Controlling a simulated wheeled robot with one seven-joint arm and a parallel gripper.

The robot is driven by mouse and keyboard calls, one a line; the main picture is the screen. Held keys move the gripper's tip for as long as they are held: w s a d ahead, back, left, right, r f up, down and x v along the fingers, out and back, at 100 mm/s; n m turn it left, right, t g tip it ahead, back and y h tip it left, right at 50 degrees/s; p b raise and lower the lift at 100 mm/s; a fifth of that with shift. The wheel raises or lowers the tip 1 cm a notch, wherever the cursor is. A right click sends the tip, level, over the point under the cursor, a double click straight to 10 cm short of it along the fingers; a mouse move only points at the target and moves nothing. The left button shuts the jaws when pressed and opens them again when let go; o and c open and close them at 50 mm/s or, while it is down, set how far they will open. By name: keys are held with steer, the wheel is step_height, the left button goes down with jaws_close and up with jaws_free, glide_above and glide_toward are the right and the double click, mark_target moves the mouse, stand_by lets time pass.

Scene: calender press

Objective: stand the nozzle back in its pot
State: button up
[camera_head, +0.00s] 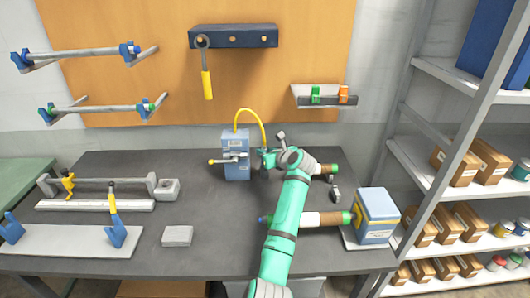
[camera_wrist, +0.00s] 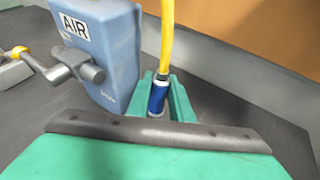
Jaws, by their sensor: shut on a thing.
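The nozzle has a blue body (camera_wrist: 158,97) with a dark collar and a yellow hose (camera_wrist: 167,35) running up from it. My gripper (camera_wrist: 165,98) is shut on the nozzle, with one green finger on each side of it. In the head view my gripper (camera_head: 265,157) is just right of the blue air box (camera_head: 237,165), and the hose (camera_head: 250,112) arches from the box top down to it. The nozzle looks roughly upright. Its tip is hidden by my gripper, and I cannot make out the pot or tell whether the tip is in it.
The box's lever (camera_wrist: 50,62) sticks out on its left front. Rollers (camera_head: 320,218) with green ends and a blue-grey box (camera_head: 376,216) are to the right. A grey block (camera_head: 177,236) lies front left. The dark bench (camera_head: 215,205) is clear before the air box.

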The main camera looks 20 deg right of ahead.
steer(key=o, duration=1)
steer(key=shift+c, duration=0.2)
steer(key=shift+s+r, duration=0.1)
steer(key=v, duration=1.2)
